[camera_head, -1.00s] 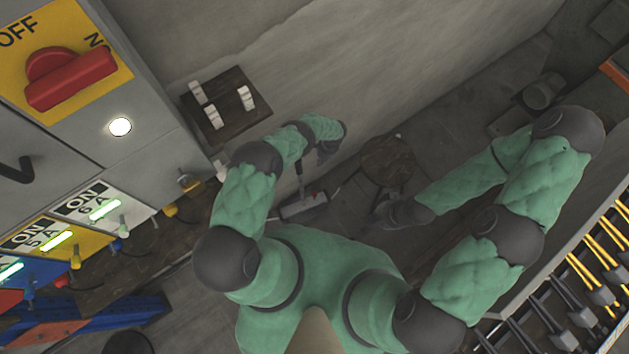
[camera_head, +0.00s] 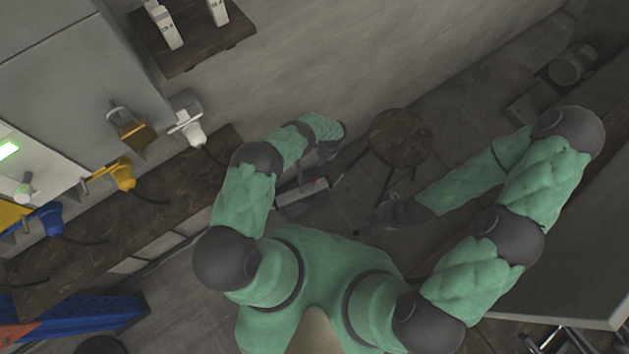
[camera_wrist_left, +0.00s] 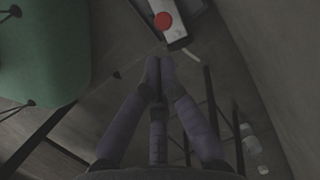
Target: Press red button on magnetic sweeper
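The magnetic sweeper (camera_head: 303,198) is a pale, box-like body low near the floor, partly behind my left arm in the head view. A small red patch (camera_head: 318,182) shows at its upper edge. In the left wrist view, the sweeper's white body (camera_wrist_left: 178,33) carries a round red button (camera_wrist_left: 163,20) at the top of the picture. My left gripper (camera_wrist_left: 158,70) has its fingertips together, with nothing visible between them, and appears just below the button in that view. In the head view, my left gripper (camera_head: 328,150) is small and dark. My right gripper (camera_head: 383,213) is low and dark; its fingers are unclear.
A round wooden stool (camera_head: 400,138) stands right of my left gripper. A wall shelf (camera_head: 190,52) with white devices is at upper left. Coloured plugs, including a yellow one (camera_head: 122,173), hang over a wooden bench (camera_head: 130,228). A grey panel (camera_head: 575,250) is at right.

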